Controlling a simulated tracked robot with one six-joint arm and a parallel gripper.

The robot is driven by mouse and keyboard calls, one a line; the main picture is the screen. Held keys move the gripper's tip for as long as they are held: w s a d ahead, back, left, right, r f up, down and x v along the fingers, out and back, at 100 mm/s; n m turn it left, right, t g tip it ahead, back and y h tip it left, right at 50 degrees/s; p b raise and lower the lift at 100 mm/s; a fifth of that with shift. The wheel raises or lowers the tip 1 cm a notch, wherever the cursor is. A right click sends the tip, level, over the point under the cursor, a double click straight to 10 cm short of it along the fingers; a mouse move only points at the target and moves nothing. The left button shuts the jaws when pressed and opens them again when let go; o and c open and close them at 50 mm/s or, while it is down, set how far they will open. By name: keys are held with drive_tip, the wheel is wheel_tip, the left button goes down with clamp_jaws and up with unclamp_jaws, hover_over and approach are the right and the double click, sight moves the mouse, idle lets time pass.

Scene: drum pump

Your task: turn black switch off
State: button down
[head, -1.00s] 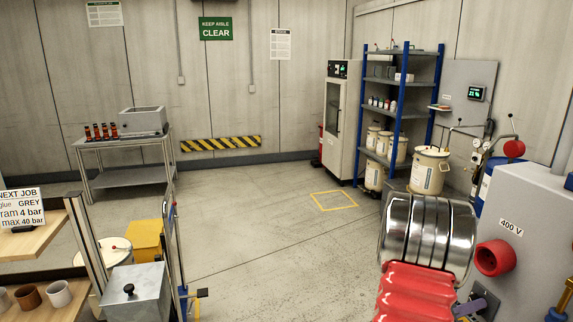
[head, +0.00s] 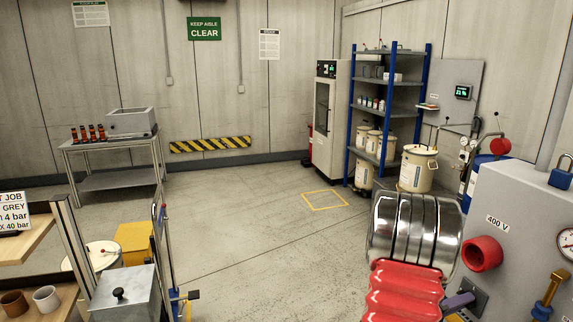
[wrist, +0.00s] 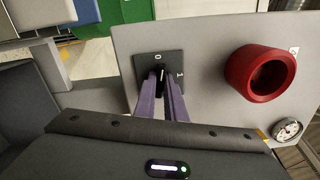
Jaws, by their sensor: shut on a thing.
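The black switch (wrist: 163,74) sits on a dark square plate (wrist: 175,60) marked 0 and 1, on the face of the grey cabinet (wrist: 205,40). My gripper (wrist: 163,84) has two purple fingers, one on each side of the switch, shut on it. The switch handle is mostly hidden between the fingertips. Which mark it points to is hard to tell. In the head view, a purple finger of my gripper (head: 458,301) reaches the switch plate (head: 478,298) below the 400 V label. My red and chrome arm hides part of that area.
A red round socket (wrist: 260,73) protrudes beside the switch, with a gauge (wrist: 288,130) near it. A brass valve (head: 551,290) and a blue padlock (head: 561,178) are on the cabinet's right. The floor in the middle is clear.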

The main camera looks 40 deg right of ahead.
drive_tip(key=shift+f+n, duration=0.1)
drive_tip(key=shift+n, duration=1.5)
drive_tip(key=c, duration=1.7)
unclamp_jaws()
drive_tip(key=shift+o, duration=0.2)
drive_tip(key=v, duration=0.9)
drive_tip(key=shift+w, duration=0.1)
